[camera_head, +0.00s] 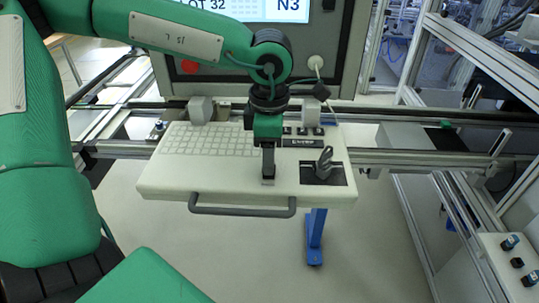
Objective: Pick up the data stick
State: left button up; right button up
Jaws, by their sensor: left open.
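A small dark grey piece that looks like the data stick (324,160) stands upright on a black plate (338,176) at the right of the white keyboard panel (230,178). My left gripper (268,178) points down over the middle of the panel, to the left of the stick and apart from it. It is open with nothing seen in it. The fingers are seen edge-on, and whether the tips touch the panel is hard to tell. My right gripper is not in view.
A grey handle bar (243,210) runs along the panel's front edge. A screen (240,8) in a grey housing stands behind. Metal rails (420,158) cross behind the panel. A box with knobs (512,262) is at the lower right. Open floor lies in front.

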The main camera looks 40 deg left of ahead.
pick_arm(q)
jog(key=shift+s+f, duration=0.15)
jog(key=shift+f, duration=0.15)
grip_shut()
